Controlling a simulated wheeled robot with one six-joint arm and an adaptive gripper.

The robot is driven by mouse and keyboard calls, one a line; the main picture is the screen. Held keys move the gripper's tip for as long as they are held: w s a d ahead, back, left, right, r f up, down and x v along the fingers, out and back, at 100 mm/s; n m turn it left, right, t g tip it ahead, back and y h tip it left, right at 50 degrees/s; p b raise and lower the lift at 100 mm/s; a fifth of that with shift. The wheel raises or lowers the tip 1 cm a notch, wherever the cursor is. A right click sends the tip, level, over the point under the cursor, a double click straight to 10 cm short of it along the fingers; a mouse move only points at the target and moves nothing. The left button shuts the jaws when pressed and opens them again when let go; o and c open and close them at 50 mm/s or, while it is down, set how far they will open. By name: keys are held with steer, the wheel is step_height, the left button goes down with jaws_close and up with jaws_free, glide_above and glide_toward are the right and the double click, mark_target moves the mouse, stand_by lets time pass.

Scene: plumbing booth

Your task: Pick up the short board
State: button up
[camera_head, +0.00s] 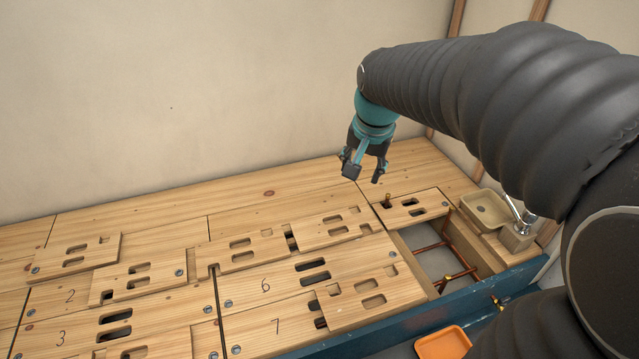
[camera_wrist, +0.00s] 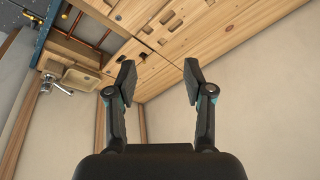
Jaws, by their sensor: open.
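Several light wooden boards with paired slots lie on the plank floor in the head view. I cannot tell for certain which is the short board. My gripper (camera_head: 362,174) is open and empty, above and apart from the boards, near the wall. Its spread fingers (camera_wrist: 159,78) also show in the wrist view.
An opening (camera_head: 437,262) with copper pipes lies right of the boards. A basin with a tap (camera_head: 487,208) stands beyond it. A blue edge beam (camera_head: 400,321) runs along the front, with an orange tray (camera_head: 443,343) below. The back floor strip is clear.

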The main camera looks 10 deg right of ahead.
steer(key=w+f+m+g, duration=0.1)
steer(key=w+f+m, duration=0.2)
steer(key=w+f, duration=0.55)
steer(key=m+g, duration=0.2)
steer(key=m, duration=0.4)
glide_above(333, 226)
step_height(333, 226, down, 21)
steer(key=shift+m, duration=0.4)
steer(key=f, duration=0.4)
steer(key=f+b, duration=0.1)
steer(key=f, duration=0.3)
steer(key=shift+w+f, duration=0.2)
steer(key=shift+f, duration=0.2)
steer(key=shift+s+f, duration=0.2)
steer(key=shift+f, duration=3)
jaws_close()
